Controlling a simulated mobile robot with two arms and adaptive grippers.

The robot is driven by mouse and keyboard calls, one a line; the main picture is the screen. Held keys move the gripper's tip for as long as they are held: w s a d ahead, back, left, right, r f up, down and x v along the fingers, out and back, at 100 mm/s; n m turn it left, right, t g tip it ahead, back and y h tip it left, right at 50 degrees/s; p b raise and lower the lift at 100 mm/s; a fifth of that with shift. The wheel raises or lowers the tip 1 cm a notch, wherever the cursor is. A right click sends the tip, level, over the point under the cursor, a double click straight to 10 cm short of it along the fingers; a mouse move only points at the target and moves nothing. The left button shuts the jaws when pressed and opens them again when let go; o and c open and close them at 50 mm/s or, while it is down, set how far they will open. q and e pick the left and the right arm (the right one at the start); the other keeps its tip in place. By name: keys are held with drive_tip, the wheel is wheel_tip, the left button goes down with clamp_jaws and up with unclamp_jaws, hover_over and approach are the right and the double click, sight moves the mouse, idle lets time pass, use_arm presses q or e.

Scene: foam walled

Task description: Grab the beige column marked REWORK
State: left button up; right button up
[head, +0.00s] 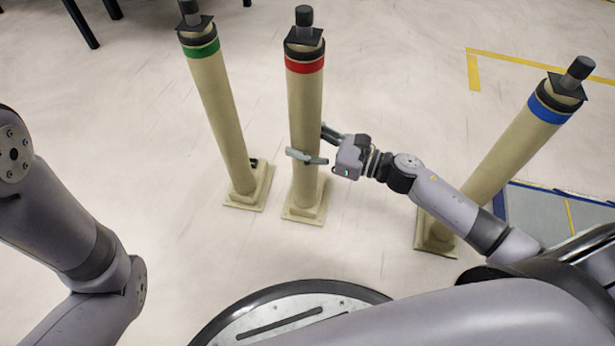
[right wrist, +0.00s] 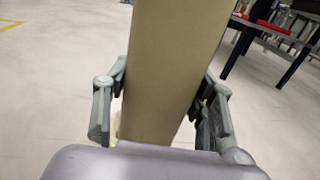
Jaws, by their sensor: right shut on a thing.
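Three beige columns stand upright on square bases in the head view. One has a green band (head: 220,110), one a red band (head: 305,110) and one a blue band (head: 510,150). I cannot read the word REWORK on any of them. My right gripper (head: 311,148) is shut on the red-banded column, around the lower half of its shaft. In the right wrist view the shaft (right wrist: 172,65) stands between the fingers of this gripper (right wrist: 165,82), with one finger on each side. My left arm shows at the left of the head view, but its gripper is out of view.
The green-banded column is close to the left of the held one. The blue-banded column stands at the right, beside a blue-grey floor area (head: 555,220). Yellow tape (head: 540,65) marks the floor behind. Dark table legs (head: 80,22) show at the top left. Open floor lies between.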

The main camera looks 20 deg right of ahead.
clamp_jaws()
drive_tip(key=shift+w+r, duration=0.1)
drive_tip(key=shift+r, duration=0.15)
